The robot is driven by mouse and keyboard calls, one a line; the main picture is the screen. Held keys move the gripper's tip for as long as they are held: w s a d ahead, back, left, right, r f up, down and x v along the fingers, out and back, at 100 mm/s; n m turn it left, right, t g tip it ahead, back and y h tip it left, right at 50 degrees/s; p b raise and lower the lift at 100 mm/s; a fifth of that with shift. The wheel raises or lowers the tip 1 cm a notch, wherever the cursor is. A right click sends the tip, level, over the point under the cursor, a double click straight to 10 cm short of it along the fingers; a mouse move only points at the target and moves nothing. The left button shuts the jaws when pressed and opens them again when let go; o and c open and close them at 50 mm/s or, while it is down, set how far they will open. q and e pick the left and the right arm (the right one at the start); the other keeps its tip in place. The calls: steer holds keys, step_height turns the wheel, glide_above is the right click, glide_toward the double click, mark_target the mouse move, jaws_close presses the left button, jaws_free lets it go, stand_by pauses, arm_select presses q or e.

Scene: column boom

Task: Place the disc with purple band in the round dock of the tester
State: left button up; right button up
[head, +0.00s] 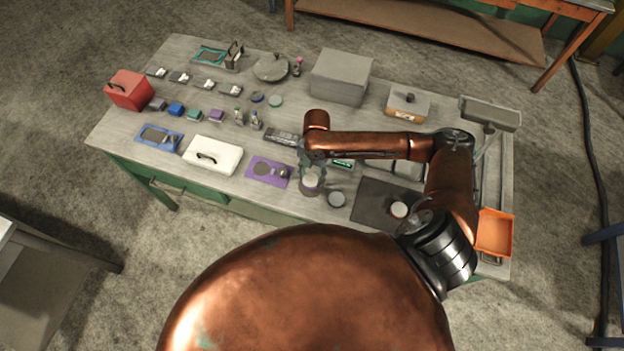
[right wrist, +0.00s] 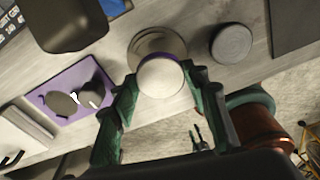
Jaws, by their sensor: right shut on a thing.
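The disc with the purple band (right wrist: 162,77) has a pale top and sits between the fingertips of my right gripper (right wrist: 160,88). In the head view, that gripper (head: 312,178) points down near the table's front edge, shut on the disc. A round grey stepped piece (right wrist: 157,42) lies under or just behind the disc; I cannot tell whether they touch. A purple plate (head: 257,178) with a round grey patch and a dark raised part lies left of the gripper, also in the wrist view (right wrist: 52,115). I cannot tell which piece is the tester's dock. My left gripper is out of view.
A grey disc (head: 337,199) stands close right of the gripper, and a dark mat (head: 367,201) bears another disc (head: 399,209). A white case (head: 213,157) is left of the purple plate. An orange tray (head: 495,233) is at the right edge. My arm hides some of the table.

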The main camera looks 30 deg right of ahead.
mark_target(312, 177)
steer(key=shift+w+d+f, duration=0.1)
steer(key=shift+w+f, duration=0.05)
steer(key=shift+f, duration=1.6)
steer(key=shift+f, duration=0.15)
steer(key=o, duration=1.6)
step_height(312, 177, up, 12)
steer(key=d, duration=0.1)
steer(key=shift+w+d, duration=0.15)
steer(key=shift+w, duration=0.2)
